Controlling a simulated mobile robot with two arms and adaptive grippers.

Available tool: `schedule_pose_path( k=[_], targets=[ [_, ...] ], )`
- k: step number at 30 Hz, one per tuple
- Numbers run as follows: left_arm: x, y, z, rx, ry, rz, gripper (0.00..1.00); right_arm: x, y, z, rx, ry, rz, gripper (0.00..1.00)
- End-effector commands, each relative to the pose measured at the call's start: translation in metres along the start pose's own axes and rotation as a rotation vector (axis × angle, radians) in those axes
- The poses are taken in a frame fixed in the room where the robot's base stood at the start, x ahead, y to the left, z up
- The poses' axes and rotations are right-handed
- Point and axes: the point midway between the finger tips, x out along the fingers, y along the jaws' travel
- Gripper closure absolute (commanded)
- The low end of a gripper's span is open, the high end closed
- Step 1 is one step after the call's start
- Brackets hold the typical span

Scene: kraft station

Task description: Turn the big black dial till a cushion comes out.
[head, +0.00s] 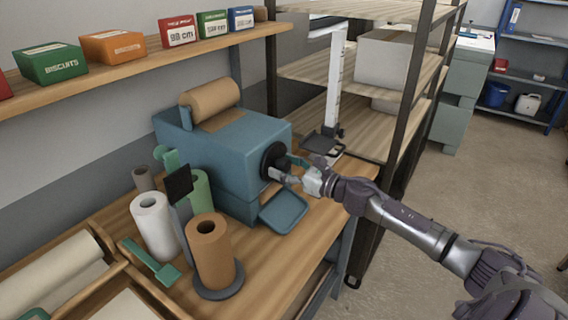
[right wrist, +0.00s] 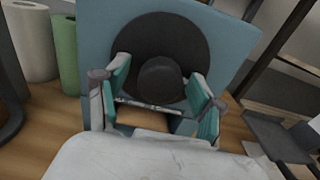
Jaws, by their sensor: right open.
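The big black dial (head: 272,160) is on the right end face of a teal machine (head: 225,145) that stands on the wooden bench. My right gripper (head: 283,168) is at the dial, coming in from the right. In the right wrist view the black dial (right wrist: 160,55) shows as a dark disc with a round knob (right wrist: 160,80) in its middle. The open fingers of my right gripper (right wrist: 160,95) stand either side of that knob, apart from each other. I cannot tell whether they touch it. No cushion shows. My left gripper is not in view.
A brown paper roll (head: 209,98) lies on top of the machine, and a teal tray (head: 284,208) sits below the dial. Upright rolls, white (head: 156,225) and brown (head: 210,252), stand at the front. A shelf rack (head: 398,100) stands behind to the right.

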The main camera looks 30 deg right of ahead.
Motion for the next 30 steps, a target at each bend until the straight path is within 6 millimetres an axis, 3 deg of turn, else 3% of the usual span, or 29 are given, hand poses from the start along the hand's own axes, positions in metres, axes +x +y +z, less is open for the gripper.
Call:
schedule_pose_path(
  k=[9, 20, 30],
  targets=[
    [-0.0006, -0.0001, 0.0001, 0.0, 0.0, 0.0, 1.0, 0.0025, 0.0, -0.0002, -0.001, 0.0, 0.0, 0.32],
    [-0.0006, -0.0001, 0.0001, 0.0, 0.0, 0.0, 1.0, 0.0023, 0.0, 0.0, 0.0, 0.0, 0.0, 0.9],
    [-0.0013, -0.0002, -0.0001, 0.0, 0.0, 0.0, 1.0, 0.0023, 0.0001, 0.0004, 0.046, 0.0, 0.0, 0.93]
  ],
)
